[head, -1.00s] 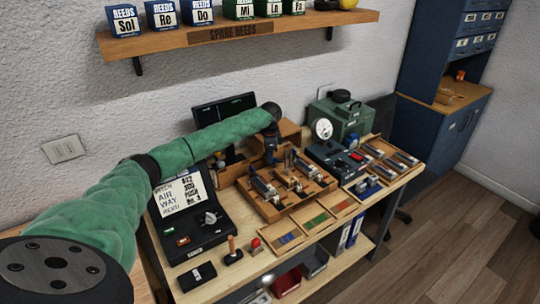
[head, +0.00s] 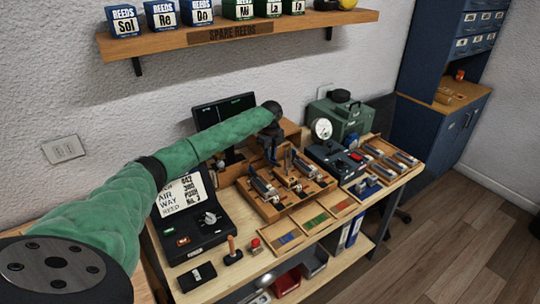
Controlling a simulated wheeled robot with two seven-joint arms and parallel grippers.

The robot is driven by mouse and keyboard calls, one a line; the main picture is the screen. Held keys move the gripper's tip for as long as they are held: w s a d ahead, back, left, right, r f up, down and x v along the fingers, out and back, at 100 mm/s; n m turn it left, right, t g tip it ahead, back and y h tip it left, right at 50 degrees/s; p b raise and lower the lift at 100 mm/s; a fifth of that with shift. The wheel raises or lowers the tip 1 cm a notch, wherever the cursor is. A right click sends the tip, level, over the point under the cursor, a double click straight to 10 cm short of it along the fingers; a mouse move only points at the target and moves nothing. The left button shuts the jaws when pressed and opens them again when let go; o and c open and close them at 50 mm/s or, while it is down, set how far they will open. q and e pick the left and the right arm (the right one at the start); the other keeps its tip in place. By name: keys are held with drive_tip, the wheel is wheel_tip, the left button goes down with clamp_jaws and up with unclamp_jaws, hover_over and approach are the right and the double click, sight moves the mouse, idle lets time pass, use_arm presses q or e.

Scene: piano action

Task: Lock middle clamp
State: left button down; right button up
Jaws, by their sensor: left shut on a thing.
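A wooden fixture board (head: 285,203) sits on the workbench and carries several metal clamps in a row. The middle clamp (head: 289,172) stands near the board's centre, with an upright part at its back. My left gripper (head: 273,161) reaches down from the green arm at the back of the board, beside the middle clamp. It is shut on a small part there, seemingly the clamp's handle; the fingertips are small and dark, so the exact contact is hard to see. My right gripper is not in view.
A black open case (head: 198,228) stands left of the board. Coloured reed trays (head: 315,220) lie in front. A blue device (head: 335,160) and a green machine with a gauge (head: 345,118) stand to the right. A shelf (head: 240,33) with reed boxes hangs above.

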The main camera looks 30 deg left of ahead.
use_arm(q)
drive_tip(key=shift+w+d+m, duration=0.1)
drive_tip(key=shift+d+m, duration=0.1)
drive_tip(key=shift+m, duration=0.7)
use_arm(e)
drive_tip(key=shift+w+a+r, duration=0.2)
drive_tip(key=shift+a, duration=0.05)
use_arm(q)
drive_tip(key=shift+f, duration=0.1)
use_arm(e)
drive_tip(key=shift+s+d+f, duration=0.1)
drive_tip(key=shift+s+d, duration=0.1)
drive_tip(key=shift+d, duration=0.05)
use_arm(q)
drive_tip(key=c, duration=1.3)
unclamp_jaws()
drive_tip(key=shift+r, duration=0.2)
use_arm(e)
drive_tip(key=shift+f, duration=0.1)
